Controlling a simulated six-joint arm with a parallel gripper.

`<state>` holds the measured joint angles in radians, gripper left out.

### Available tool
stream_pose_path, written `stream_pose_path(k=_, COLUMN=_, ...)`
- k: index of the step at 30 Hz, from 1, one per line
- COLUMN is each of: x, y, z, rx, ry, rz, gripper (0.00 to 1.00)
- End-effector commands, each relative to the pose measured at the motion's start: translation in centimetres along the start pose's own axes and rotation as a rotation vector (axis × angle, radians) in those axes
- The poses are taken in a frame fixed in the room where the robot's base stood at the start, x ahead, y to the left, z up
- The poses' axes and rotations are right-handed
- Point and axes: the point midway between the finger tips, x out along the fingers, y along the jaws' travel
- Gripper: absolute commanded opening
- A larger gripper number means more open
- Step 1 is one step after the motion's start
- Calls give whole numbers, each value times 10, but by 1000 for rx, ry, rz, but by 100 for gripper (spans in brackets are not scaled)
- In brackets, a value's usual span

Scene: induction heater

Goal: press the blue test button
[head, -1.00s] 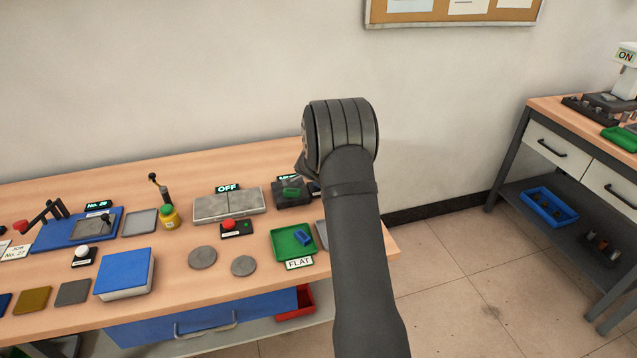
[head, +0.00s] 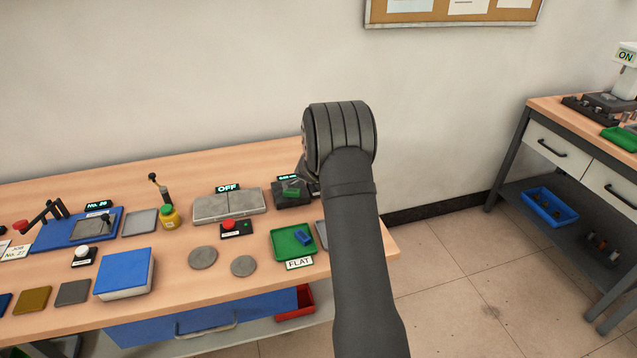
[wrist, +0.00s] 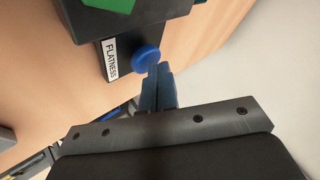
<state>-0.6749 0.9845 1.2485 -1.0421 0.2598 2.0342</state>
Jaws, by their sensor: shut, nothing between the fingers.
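The blue test button (wrist: 147,60) shows in the wrist view as a round blue cap on a dark box beside a white label reading FLATNESS (wrist: 110,60). My gripper (wrist: 160,70) is shut and empty, its blue-grey fingertips close to the lower right edge of the button. I cannot tell whether they touch it. In the head view my arm hides the button and the gripper. A dark tester (head: 292,193) with a green piece on top and a small lit display stands at the right end of the bench, just left of my arm.
A green tray (head: 280,243) with a blue piece and a FLAT label is in front of the tester. A red button box (head: 236,230) and a grey plate reading OFF (head: 228,206) are to its left. Two grey discs (head: 203,257) lie in front.

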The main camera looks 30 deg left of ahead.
Motion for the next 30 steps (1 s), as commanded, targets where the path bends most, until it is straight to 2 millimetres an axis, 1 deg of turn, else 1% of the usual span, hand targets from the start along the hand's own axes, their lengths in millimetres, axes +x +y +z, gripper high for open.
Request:
stream_pose_path(k=22, x=4, y=3, z=3, rx=0, ry=-1, rz=1, gripper=0)
stream_pose_path(k=30, x=-3, y=-2, z=-2, rx=2, ry=0, rz=1, gripper=0)
